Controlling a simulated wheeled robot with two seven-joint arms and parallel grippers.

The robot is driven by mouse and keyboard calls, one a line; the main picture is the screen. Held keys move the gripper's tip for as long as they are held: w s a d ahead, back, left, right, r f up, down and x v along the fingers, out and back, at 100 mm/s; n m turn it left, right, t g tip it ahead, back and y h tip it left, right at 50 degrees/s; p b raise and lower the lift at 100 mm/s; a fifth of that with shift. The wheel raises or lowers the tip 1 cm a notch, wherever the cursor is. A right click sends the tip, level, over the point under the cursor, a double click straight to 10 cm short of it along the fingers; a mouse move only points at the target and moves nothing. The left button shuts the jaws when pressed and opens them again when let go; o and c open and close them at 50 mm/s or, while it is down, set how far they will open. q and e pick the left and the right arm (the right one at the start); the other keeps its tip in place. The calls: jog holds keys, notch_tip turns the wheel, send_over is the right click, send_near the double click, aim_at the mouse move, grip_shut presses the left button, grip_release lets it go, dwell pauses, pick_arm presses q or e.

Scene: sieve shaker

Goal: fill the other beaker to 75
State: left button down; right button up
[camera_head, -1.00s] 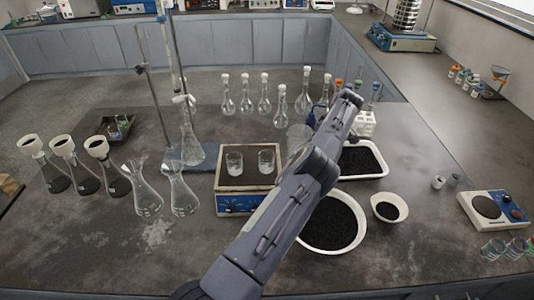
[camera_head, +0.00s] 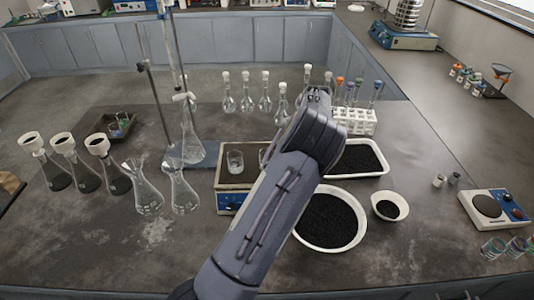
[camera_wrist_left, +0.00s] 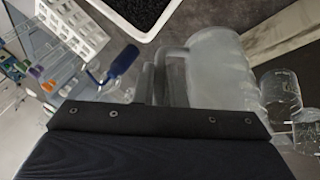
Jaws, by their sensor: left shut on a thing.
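In the left wrist view, a frosted translucent jug (camera_wrist_left: 222,68) sits tilted in the picture, with its handle at my left gripper (camera_wrist_left: 168,82), which is shut on it. In the head view my own arm hides the gripper and most or all of the jug. Two glass beakers show at the right of the wrist view, the nearer one (camera_wrist_left: 280,92) close beside the jug and the other (camera_wrist_left: 308,128) behind it. In the head view the left beaker (camera_head: 235,161) stands on the hotplate (camera_head: 229,200) with whitish contents low inside. The right beaker is mostly hidden by my arm.
A white tray of black granules (camera_head: 384,172), a large white bowl (camera_head: 362,235) and a small bowl (camera_head: 403,212) lie right of my arm. A test tube rack (camera_head: 370,127) stands behind. Conical flasks (camera_head: 147,192) and a stand base (camera_head: 205,158) are at left.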

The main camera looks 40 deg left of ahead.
pick_arm(q)
jog(key=shift+s+a+r+n+t+h, duration=0.15)
jog(key=shift+s+a+r+t+h, duration=0.15)
jog(key=shift+s+a+t, duration=0.15)
jog(key=shift+s+a+r+n+t+h, duration=0.15)
jog(key=shift+s+a+r+t, duration=0.15)
jog(key=shift+s, duration=0.25)
jog(key=shift+s+a+r+n+t+h, duration=0.1)
jog(key=shift+s+a+r+t+h, duration=0.2)
jog(key=shift+s+t, duration=0.2)
jog(key=shift+s+a+r+t+h, duration=0.2)
jog(key=shift+s+r+t, duration=0.1)
jog(key=shift+r+t, duration=0.15)
jog(key=shift+s+a+r+t+h, duration=0.15)
jog(key=shift+s+r+t, duration=0.15)
jog(key=shift+r, duration=0.25)
jog(key=shift+w+d+r, duration=0.1)
jog(key=shift+s+a+r, duration=0.1)
jog(key=shift+s+a, duration=0.1)
jog(key=shift+s, duration=0.05)
jog(key=shift+d+t, duration=0.15)
jog(key=shift+t, duration=0.15)
jog(key=shift+a+r, duration=0.1)
jog(key=shift+a, duration=0.1)
